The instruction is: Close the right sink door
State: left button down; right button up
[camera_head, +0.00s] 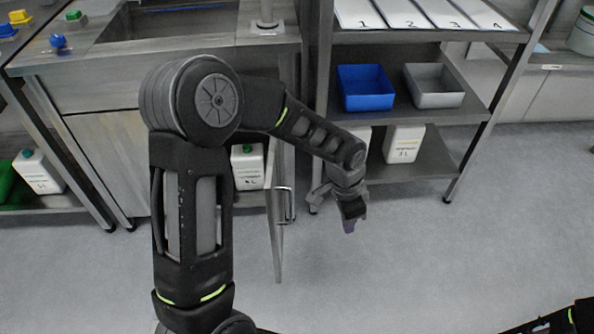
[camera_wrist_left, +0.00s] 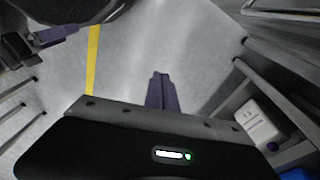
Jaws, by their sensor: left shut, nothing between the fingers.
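The right sink door (camera_head: 277,225) stands open under the sink cabinet, swung out toward me and seen nearly edge-on. Its bar handle (camera_head: 288,205) is on its right face. My left gripper (camera_head: 349,222) is to the right of the door and apart from it, pointing down. Its purple fingers (camera_wrist_left: 162,92) are together and empty. The door's hinge side is partly hidden behind my left arm. My right gripper (camera_wrist_left: 50,37) seems to show at the upper left of the left wrist view; its finger gap is unclear.
A steel rack (camera_head: 400,190) with a blue bin (camera_head: 366,87), a grey bin (camera_head: 433,85) and white canisters stands right of the sink. A white canister (camera_head: 247,165) shows inside the open cabinet. The grey floor (camera_head: 400,270) in front is clear.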

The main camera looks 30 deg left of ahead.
pick_arm(q)
jog(key=s+a+r+m+g+y+p, duration=0.1)
jog(key=a+r+y, duration=0.1)
jog(key=a+r, duration=0.3)
jog(key=s+a+r+m+g+y+p, duration=0.1)
jog(key=a+r, duration=0.4)
jog(key=r, duration=0.5)
jog(key=shift+a+r+m+y, duration=0.15)
jog(key=shift+r+m+y, duration=0.1)
jog(key=shift+m+y, duration=0.4)
pick_arm(e)
jog(key=r, duration=0.2)
jog(key=s+r, duration=0.1)
jog(key=r, duration=0.1)
jog(key=shift+a+r, duration=0.2)
jog(key=shift+r, duration=0.05)
pick_arm(q)
jog(key=shift+f, duration=0.1)
jog(key=s+a+f+b, duration=0.2)
jog(key=a+f, duration=0.3)
jog(key=f, duration=0.4)
jog(key=shift+s+a+f, duration=0.25)
jog(key=shift+s+f, duration=0.05)
jog(key=shift+s, duration=0.35)
pick_arm(e)
notch_tip(320, 180, down, 3)
jog(key=shift+r, duration=0.2)
pick_arm(q)
jog(key=shift+s+a, duration=0.1)
